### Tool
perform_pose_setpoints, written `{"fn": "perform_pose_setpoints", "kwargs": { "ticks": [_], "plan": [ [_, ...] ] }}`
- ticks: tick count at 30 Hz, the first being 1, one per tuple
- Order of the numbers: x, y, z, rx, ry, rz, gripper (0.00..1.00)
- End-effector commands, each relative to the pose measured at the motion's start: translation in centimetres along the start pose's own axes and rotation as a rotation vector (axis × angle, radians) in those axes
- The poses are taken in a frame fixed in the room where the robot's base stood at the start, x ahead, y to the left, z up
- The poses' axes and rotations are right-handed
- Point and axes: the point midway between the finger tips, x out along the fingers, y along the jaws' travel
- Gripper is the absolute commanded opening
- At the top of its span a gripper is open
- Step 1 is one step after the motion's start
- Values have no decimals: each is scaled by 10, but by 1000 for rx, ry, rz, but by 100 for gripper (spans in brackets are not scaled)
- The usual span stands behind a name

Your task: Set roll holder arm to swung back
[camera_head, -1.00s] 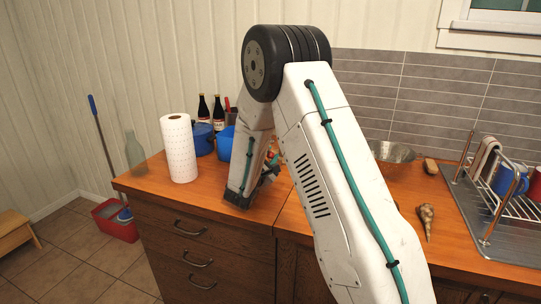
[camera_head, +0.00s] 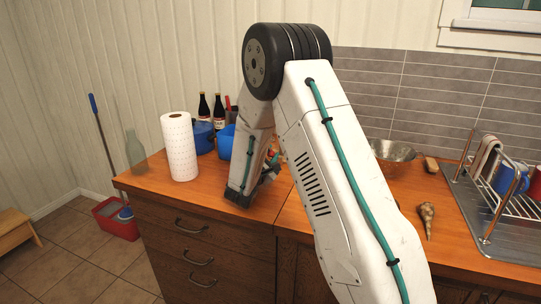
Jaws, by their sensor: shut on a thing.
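A white paper roll (camera_head: 180,147) stands upright at the left of the wooden counter. I cannot make out the roll holder arm; no swinging arm shows beside the roll. My own white arm fills the middle of the view and bends down to the counter behind its upper link. Only a dark part of my gripper (camera_head: 267,178) shows low beside my wrist, to the right of the roll and apart from it. Its fingertips, and anything between them, are hidden by my arm.
Blue containers (camera_head: 226,142) and dark bottles (camera_head: 218,111) stand behind the roll, with a clear bottle (camera_head: 135,150) at its left. The front left counter is clear.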

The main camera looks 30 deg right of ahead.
Motion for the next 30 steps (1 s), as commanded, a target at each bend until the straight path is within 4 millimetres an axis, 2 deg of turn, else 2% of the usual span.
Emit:
{"fn": "perform_pose_setpoints", "kwargs": {
  "ticks": [6,7,8,9,17,20,30],
  "plan": [
    [0,-3,1,-1,-2,-7,0],
    [0,-3,1,-1,-2,-7,30],
    [0,-3,1,-1,-2,-6,39],
    [0,-3,1,-1,-2,-6,42],
    [-1,0,0,0,0,-2,42],
    [-8,0,0,-1,1,-1,42],
    [-62,-1,0,-1,0,-2,42]
  ]
}}
